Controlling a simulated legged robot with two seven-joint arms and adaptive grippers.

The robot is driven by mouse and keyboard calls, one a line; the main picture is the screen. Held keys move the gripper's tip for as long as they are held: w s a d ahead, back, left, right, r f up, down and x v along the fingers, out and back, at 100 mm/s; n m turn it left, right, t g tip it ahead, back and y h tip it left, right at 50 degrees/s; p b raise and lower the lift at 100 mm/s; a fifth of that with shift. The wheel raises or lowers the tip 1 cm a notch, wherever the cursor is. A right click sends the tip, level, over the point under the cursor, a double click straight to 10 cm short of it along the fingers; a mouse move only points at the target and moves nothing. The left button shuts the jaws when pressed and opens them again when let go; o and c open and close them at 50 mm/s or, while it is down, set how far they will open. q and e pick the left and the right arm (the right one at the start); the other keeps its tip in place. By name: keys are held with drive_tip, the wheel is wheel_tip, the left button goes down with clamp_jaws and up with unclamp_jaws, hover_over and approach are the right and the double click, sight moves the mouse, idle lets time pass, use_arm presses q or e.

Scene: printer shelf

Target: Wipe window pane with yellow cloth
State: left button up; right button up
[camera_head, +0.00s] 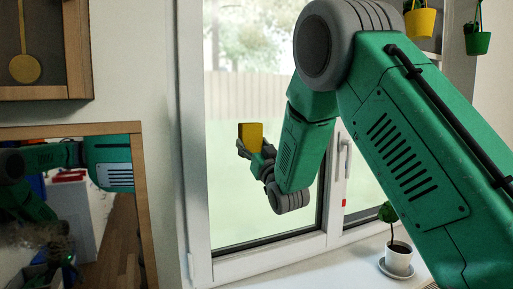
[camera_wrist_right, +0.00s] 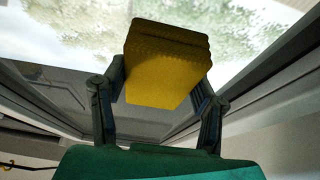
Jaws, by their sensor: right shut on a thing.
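The yellow cloth (camera_head: 250,135) is a thick block-like pad in front of the window pane (camera_head: 238,190). My right gripper (camera_head: 252,149) is shut on the cloth. In the right wrist view the cloth (camera_wrist_right: 165,68) sits between the two fingers of the gripper (camera_wrist_right: 162,88), with the glass (camera_wrist_right: 85,30) beyond it. I cannot tell whether the cloth touches the glass. My right arm hides part of the window. My left gripper is not in direct view.
The white window frame (camera_head: 195,150) surrounds the pane, with a handle (camera_head: 344,158) at its right. A potted plant (camera_head: 398,260) stands on the sill under my right arm. Small yellow (camera_head: 420,22) and green (camera_head: 478,42) pots hang at upper right. A mirror (camera_head: 139,200) is at lower left.

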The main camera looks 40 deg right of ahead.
drive_tip(key=shift+r+p, duration=0.4)
drive_tip(key=shift+r, duration=0.5)
drive_tip(key=shift+s+d+b, duration=0.15)
drive_tip(key=shift+s+d, duration=0.15)
drive_tip(key=shift+d, duration=0.6)
drive_tip(key=shift+s+d+b, duration=0.1)
drive_tip(key=shift+s+d, duration=0.15)
drive_tip(key=shift+d, duration=0.65)
drive_tip(key=shift+s+d+b, duration=0.15)
drive_tip(key=shift+s+d, duration=0.15)
drive_tip(key=shift+d, duration=0.6)
drive_tip(key=shift+s+d+f, duration=0.1)
drive_tip(key=shift+s+d, duration=0.1)
drive_tip(key=shift+d, duration=0.35)
drive_tip(key=shift+s+d, duration=0.15)
drive_tip(key=shift+d, duration=0.35)
drive_tip(key=shift+s+d, duration=0.25)
drive_tip(key=shift+d, duration=0.55)
drive_tip(key=shift+s+d, duration=0.25)
drive_tip(key=shift+d, duration=0.55)
drive_tip(key=b, duration=0.1)
approach(272, 131)
drive_tip(key=shift+s+d+r, duration=0.25)
drive_tip(key=shift+d+r, duration=0.4)
drive_tip(key=shift+d, duration=0.15)
drive_tip(key=shift+s+d+r, duration=0.25)
drive_tip(key=shift+d+r, duration=0.35)
drive_tip(key=shift+d, duration=0.2)
